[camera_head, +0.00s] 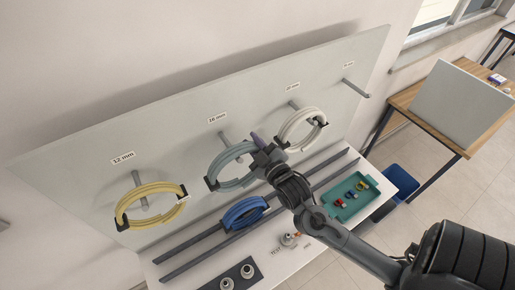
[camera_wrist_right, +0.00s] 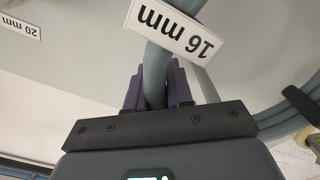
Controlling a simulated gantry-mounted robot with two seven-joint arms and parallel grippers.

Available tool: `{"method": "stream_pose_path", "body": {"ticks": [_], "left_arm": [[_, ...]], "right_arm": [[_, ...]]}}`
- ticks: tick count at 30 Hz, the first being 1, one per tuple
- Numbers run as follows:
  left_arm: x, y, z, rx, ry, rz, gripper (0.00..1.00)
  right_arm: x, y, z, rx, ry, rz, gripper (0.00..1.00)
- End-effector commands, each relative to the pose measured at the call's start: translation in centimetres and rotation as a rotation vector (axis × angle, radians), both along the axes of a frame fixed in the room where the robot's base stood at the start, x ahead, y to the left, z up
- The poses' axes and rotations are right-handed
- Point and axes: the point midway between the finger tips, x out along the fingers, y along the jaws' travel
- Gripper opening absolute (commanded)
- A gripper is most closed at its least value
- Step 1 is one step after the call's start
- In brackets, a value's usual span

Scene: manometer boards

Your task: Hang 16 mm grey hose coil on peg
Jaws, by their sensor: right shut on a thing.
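The grey hose coil (camera_head: 221,161), a ring with dark clips, is at the 16 mm peg (camera_head: 224,138) on the board. The peg appears to reach into the ring; I cannot tell whether the coil rests on it. My right gripper (camera_head: 258,141) is shut on the coil's right side. In the right wrist view its purple fingers (camera_wrist_right: 158,88) clasp the grey hose (camera_wrist_right: 154,72), beside a white 16 mm tag (camera_wrist_right: 176,28). My left gripper is not in view.
A yellow coil (camera_head: 128,206) hangs left and a white coil (camera_head: 287,131) right; the far-right peg (camera_head: 356,88) is bare. Below are a blue coil (camera_head: 232,215), dark rails (camera_head: 190,267) and a green tray (camera_head: 347,208) on the white bench.

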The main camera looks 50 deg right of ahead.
Motion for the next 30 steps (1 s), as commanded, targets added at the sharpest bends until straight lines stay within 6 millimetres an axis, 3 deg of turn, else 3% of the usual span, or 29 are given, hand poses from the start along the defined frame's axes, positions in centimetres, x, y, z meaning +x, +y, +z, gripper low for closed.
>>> {"method": "stream_pose_path", "body": {"ticks": [8,18,30], "left_arm": [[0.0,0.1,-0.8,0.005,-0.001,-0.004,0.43],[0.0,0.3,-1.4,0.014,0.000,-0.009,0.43],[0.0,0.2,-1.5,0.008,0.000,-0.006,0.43]], "right_arm": [[1.8,-0.7,0.0,0.001,-0.004,-0.002,0.00],[2.5,-0.8,-1.5,0.001,-0.003,-0.002,0.00],[2.7,-0.9,-1.9,0.001,-0.003,-0.001,0.00]]}}
